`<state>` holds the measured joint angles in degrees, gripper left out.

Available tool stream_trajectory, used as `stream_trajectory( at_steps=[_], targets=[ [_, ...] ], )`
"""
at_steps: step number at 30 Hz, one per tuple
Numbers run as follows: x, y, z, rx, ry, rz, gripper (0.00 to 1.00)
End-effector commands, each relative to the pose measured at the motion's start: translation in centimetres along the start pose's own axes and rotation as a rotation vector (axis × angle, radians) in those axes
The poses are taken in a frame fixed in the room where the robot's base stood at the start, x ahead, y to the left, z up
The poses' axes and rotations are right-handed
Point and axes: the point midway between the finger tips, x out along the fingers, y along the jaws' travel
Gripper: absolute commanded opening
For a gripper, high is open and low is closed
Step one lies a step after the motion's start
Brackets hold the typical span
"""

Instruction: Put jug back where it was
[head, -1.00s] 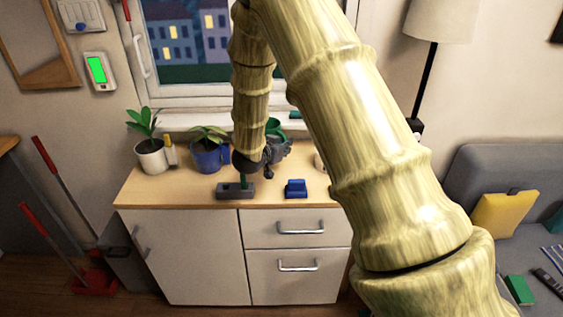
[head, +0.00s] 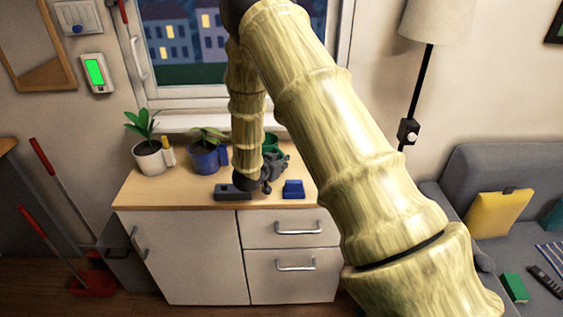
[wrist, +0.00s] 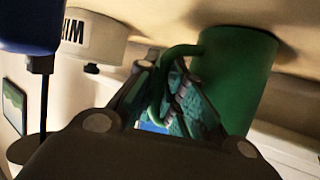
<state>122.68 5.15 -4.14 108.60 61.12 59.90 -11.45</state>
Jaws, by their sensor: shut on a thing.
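The green jug (wrist: 238,75) fills the right of the wrist view, with its looped handle (wrist: 178,58) toward my fingers. My gripper (wrist: 172,92) is closed around the handle. The jug's end at the top of that view is close to or touching the pale wooden surface; I cannot tell which. In the head view, a small part of the jug (head: 271,143) shows behind my gripper (head: 277,165), over the back of the cabinet top. My arm hides much of it there.
The cabinet top (head: 160,196) carries a white plant pot (head: 150,160), a blue plant pot (head: 205,159), a dark grey block (head: 231,193) and a blue block (head: 293,189). A white lettered container (wrist: 92,40) stands near the jug. The window is behind.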

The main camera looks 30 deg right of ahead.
Motion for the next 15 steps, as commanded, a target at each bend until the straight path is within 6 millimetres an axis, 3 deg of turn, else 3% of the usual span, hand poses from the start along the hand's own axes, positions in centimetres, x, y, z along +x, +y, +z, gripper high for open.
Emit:
stream_trajectory(
  at_steps=[6, 7, 9, 15],
  targets=[
    [0.12, 0.0, 0.25, 0.0, 0.001, 0.0, 0.0],
    [0.09, 0.02, 0.23, 0.0, 0.0, 0.0, 0.16],
    [0.08, 0.02, 0.22, 0.0, 0.0, 0.0, 0.28],
    [0.08, 0.03, 0.22, 0.0, 0.0, 0.0, 0.32]
  ],
)
